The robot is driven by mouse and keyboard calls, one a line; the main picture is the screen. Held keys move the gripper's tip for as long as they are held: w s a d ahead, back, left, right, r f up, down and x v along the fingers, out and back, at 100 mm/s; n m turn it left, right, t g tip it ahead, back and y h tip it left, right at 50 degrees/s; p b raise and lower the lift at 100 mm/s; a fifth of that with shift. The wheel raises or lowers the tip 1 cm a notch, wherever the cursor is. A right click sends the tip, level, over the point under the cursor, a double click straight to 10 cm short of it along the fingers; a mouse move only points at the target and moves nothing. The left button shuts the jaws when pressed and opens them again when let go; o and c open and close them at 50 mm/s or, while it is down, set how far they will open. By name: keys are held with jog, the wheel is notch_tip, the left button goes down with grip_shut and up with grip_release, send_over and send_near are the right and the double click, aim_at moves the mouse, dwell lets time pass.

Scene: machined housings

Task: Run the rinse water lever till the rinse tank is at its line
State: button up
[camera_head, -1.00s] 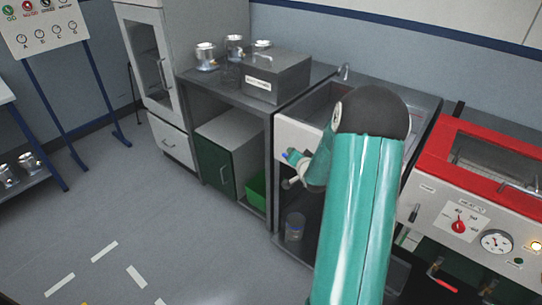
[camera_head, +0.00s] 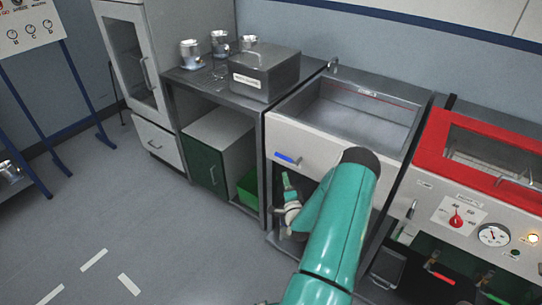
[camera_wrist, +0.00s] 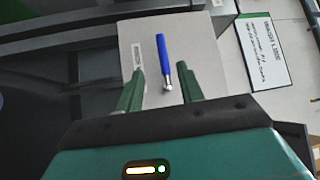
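The rinse tank (camera_head: 330,112) is a grey open basin in a white-fronted bench, right of centre in the head view. A thin red line (camera_head: 384,97) runs along its back wall; I cannot make out a water surface. The blue-handled lever (camera_head: 287,158) is on the white front panel below the basin, lying nearly sideways. In the wrist view the lever (camera_wrist: 162,48) shows its blue handle and metal stem on the pale panel. My gripper (camera_head: 287,180) is just below the lever. In the wrist view my gripper (camera_wrist: 161,72) is open, its fingers on either side of the stem, apart from it.
A red-rimmed machine (camera_head: 436,140) with a dial and gauge stands to the right. A grey lidded box (camera_head: 264,75) and metal pots sit on the counter at left. A labelled card (camera_wrist: 263,50) shows in the wrist view.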

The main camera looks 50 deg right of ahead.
aim_at(280, 156)
jog(key=x, duration=1.3)
jog(key=shift+d+r, duration=0.15)
jog(key=shift+d, duration=0.1)
grip_shut()
